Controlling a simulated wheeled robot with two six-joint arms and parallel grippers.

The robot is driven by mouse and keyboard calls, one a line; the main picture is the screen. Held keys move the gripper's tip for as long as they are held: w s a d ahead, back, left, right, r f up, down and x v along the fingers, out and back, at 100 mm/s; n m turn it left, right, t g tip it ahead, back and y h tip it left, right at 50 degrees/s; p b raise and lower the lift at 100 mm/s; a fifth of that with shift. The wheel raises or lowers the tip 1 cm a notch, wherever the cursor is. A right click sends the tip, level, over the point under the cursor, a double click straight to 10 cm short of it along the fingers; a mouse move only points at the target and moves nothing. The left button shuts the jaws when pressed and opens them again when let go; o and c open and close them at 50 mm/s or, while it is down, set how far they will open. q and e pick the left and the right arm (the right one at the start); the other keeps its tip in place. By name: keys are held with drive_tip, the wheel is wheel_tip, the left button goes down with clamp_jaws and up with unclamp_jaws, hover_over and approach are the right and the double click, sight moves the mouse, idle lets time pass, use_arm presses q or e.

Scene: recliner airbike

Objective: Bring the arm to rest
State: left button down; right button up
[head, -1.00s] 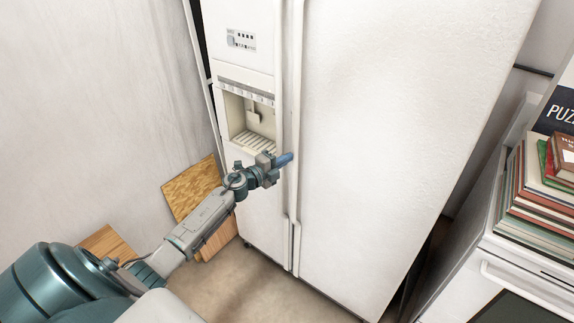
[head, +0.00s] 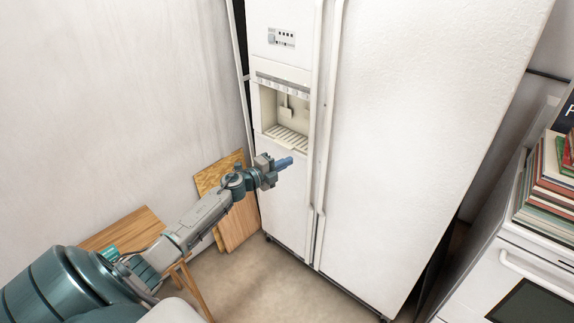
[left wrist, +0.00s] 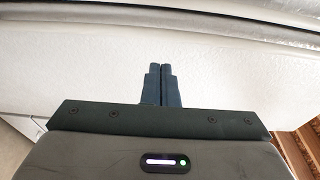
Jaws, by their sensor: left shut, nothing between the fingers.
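My left arm reaches in from the lower left in the head view. Its gripper (head: 285,163) is shut and empty, held in front of the white fridge's (head: 420,130) left door, below the ice dispenser (head: 285,120). In the left wrist view the two dark blue fingers (left wrist: 161,84) lie side by side, with the white fridge surface beyond them. In the head view the gripper appears just left of the door handles (head: 325,130); I cannot tell the exact gap to the door. My right gripper is in neither view.
Wooden boards (head: 225,195) lean by the wall left of the fridge. A small wooden table (head: 130,228) stands beside my left arm. A white oven (head: 500,270) with stacked books (head: 550,180) on top stands at the right. Bare floor (head: 260,290) lies before the fridge.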

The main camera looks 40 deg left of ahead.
use_arm(q)
drive_tip(key=s+d+f+n+g+y, duration=0.15)
drive_tip(key=s+f+n, duration=0.4)
drive_tip(key=f, duration=0.75)
drive_tip(key=s+f+n+g+y, duration=0.3)
drive_tip(key=s+f, duration=0.5)
drive_tip(key=f, duration=0.5)
drive_tip(key=s+f+n+g+y, duration=0.2)
drive_tip(key=s+f+n, duration=0.4)
drive_tip(key=f, duration=0.8)
drive_tip(key=s+d+f+n+g+b, duration=0.1)
drive_tip(key=s+d+f+g, duration=0.25)
drive_tip(key=s+f, duration=0.5)
drive_tip(key=s+d+f+n+g, duration=0.2)
drive_tip(key=s+d+f, duration=0.3)
drive_tip(key=s, duration=0.7)
drive_tip(key=s+d+f+n+g, duration=0.1)
drive_tip(key=s+d+f+g, duration=0.1)
drive_tip(key=s, duration=0.8)
drive_tip(key=s+d+f+n+g+h, duration=0.1)
drive_tip(key=s+d+f, duration=0.4)
drive_tip(key=s, duration=0.5)
drive_tip(key=shift+s+d+n+g, duration=0.3)
drive_tip(key=shift+d+n+g, duration=0.25)
drive_tip(key=shift+d, duration=0.4)
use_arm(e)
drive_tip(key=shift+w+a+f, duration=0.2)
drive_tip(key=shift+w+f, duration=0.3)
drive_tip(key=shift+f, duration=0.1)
